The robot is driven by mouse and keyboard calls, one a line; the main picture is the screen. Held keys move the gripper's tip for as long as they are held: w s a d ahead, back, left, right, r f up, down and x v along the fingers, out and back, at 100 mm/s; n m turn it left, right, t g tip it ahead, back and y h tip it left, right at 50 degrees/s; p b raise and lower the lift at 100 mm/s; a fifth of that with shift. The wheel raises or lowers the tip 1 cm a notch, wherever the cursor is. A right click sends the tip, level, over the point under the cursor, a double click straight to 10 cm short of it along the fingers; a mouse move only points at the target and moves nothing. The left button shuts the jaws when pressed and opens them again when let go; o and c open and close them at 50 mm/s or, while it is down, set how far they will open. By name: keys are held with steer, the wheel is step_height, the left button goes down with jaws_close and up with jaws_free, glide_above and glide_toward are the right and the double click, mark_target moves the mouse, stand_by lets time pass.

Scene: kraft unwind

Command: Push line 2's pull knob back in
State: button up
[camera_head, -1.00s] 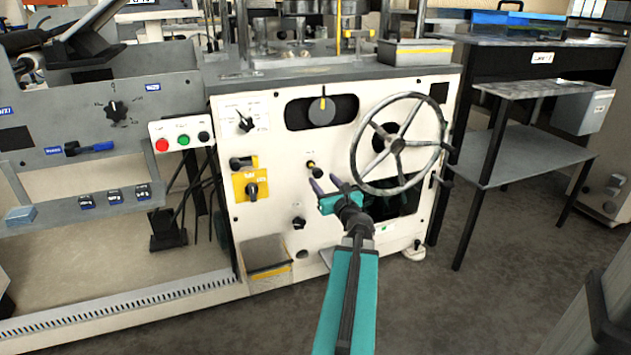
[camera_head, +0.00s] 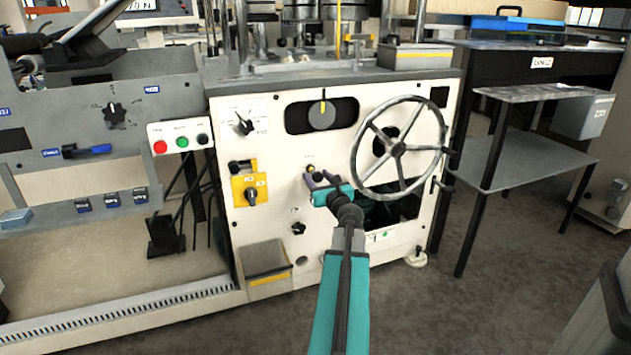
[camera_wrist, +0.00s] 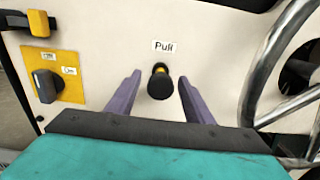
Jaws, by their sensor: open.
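The pull knob (camera_wrist: 160,85) is a black knob with a yellow band, under a "Pull" label (camera_wrist: 164,46) on the cream machine panel. In the wrist view it sits between the two purple fingers of my gripper (camera_wrist: 160,100), with space on both sides. My gripper is open and does not hold the knob. In the head view my gripper (camera_head: 318,180) is just in front of the panel, and the knob (camera_head: 311,169) shows right above the fingertips, partly covered. I cannot tell from the pictures how far the knob stands out.
A large metal handwheel (camera_head: 398,147) stands out from the panel right of my gripper; its rim is close in the wrist view. A yellow plate with a black rotary switch (camera_head: 251,196) is to the left. A small bin (camera_head: 264,262) sits lower left.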

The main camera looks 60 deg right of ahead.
steer(key=shift+c, duration=0.4)
jaws_close()
steer(key=shift+p+x, duration=0.3)
steer(key=shift+x, duration=1.4)
steer(key=shift+r, duration=0.1)
steer(key=shift+o, duration=0.4)
jaws_free()
steer(key=shift+s, duration=0.1)
